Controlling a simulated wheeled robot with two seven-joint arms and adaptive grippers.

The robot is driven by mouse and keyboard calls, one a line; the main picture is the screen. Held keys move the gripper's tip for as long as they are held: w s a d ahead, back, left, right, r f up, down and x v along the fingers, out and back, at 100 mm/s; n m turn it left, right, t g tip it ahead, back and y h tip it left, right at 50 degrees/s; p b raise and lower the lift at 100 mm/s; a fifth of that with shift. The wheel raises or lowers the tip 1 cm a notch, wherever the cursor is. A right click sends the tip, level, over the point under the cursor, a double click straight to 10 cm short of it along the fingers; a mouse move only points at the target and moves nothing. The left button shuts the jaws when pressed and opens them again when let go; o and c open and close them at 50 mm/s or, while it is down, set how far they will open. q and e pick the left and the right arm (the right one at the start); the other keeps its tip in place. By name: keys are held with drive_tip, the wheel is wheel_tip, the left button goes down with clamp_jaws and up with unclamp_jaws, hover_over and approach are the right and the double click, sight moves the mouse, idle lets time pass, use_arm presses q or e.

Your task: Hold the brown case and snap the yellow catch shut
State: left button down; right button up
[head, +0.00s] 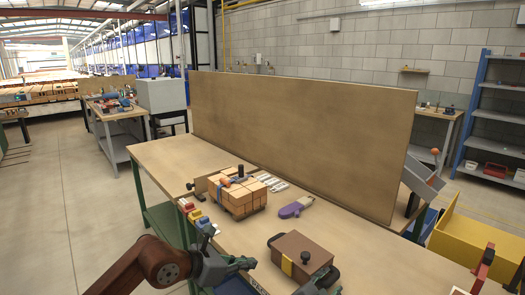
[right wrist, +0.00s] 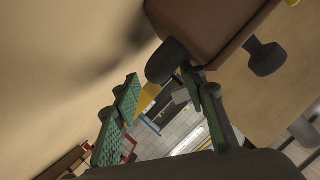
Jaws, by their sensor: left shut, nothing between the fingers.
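The brown case (head: 303,251) lies on the bench at the lower middle of the head view. It has a yellow catch (head: 287,265) on its front, a black knob and dark end grips. I cannot tell whether the catch is open. My left gripper (head: 246,263) is shut and empty, left of the case and apart from it. My right gripper (head: 328,283) is partly visible at the case's right end. In the right wrist view its green fingers (right wrist: 165,110) are open, close to a dark end grip (right wrist: 167,61) of the case (right wrist: 205,24).
Red, yellow and blue items (head: 196,217) line the left edge. A tall brown panel (head: 300,135) stands along the back. The bench right of the case is clear.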

drive_tip(key=v, duration=1)
drive_tip(key=shift+s+a, duration=0.15)
drive_tip(key=shift+s, duration=0.05)
